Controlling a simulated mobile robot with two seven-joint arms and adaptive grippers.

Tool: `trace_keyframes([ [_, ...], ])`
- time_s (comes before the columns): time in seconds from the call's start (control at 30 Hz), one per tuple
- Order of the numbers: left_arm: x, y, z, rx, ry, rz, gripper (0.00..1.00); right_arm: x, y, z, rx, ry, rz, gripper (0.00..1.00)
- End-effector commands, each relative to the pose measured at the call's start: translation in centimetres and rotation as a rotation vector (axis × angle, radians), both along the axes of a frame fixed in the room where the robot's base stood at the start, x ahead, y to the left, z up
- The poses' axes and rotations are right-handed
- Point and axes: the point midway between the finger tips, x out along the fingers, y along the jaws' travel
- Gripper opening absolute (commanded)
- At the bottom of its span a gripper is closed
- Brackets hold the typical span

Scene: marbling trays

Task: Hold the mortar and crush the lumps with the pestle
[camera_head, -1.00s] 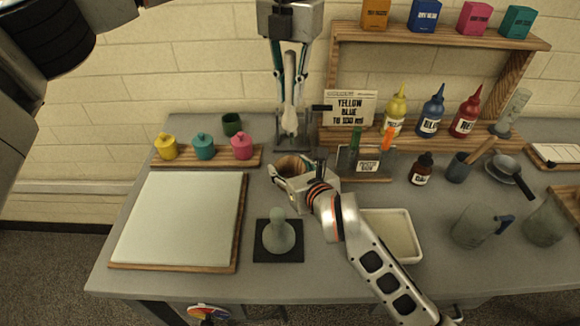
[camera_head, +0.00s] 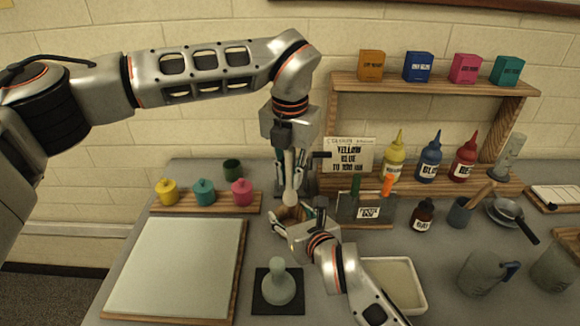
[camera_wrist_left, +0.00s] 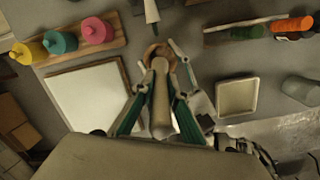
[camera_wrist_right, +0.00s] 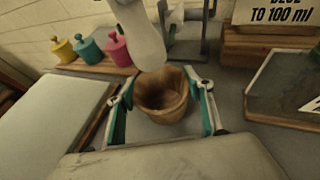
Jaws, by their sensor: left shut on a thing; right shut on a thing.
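The mortar (camera_head: 287,213) is a brown, round bowl on the grey table, in the middle of the head view. It also shows in the right wrist view (camera_wrist_right: 160,98), between the fingers. My right gripper (camera_head: 300,221) is shut around its sides. My left gripper (camera_head: 291,176) points down above it, shut on the pale pestle (camera_head: 291,197). The pestle is nearly upright, its rounded end near the mortar's rim. In the right wrist view the pestle (camera_wrist_right: 138,30) is above and behind the bowl's opening. The inside is dark and I cannot make out lumps.
A muller (camera_head: 279,286) on a black mat and a white tray (camera_head: 414,292) are in front. A large pale slab (camera_head: 170,270) lies left, with coloured pots (camera_head: 204,191) behind. A sign (camera_head: 349,155), a card holder (camera_head: 368,208) and bottles (camera_head: 430,160) are close on the right.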

Motion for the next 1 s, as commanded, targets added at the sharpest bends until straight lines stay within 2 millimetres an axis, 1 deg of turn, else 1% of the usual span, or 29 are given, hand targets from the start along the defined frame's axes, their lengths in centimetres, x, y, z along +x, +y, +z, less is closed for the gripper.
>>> trace_keyframes([
  [1.0,0.0,0.0,-6.5,0.0,0.001,-0.001,0.0,0.0,0.0,-0.1,-0.001,0.002,0.0,0.26],
])
